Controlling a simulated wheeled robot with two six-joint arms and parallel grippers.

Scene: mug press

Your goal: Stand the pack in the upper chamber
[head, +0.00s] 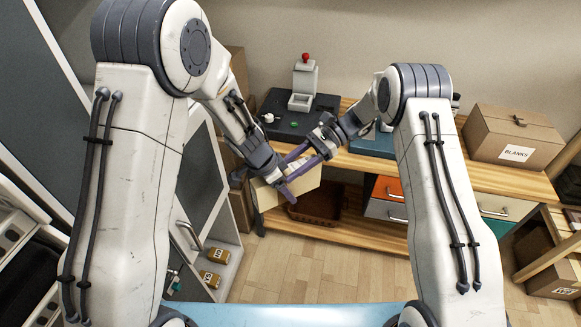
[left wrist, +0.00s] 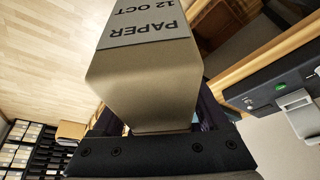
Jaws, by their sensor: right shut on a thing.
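The pack (head: 268,196) is a tan carton held in the air in front of the bench. In the left wrist view the pack (left wrist: 145,75) fills the middle and reads "PAPER 12 OCT". My right gripper (head: 289,172) is shut on the pack, its purple fingers across the side toward the head camera. My left gripper (head: 268,178) is at the pack's left end; its fingers are mostly hidden, so its grip is unclear. A white cabinet (head: 228,262) with a handled door panel (head: 197,180) stands at the left. I cannot make out its upper chamber.
Two small amber boxes (head: 209,280) stand low in the cabinet. The bench (head: 420,165) carries a dark machine (head: 303,85) with a red knob and a "BLANKS" carton (head: 518,137). A brown crate (head: 318,207) sits below. The floor (head: 345,268) ahead is clear.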

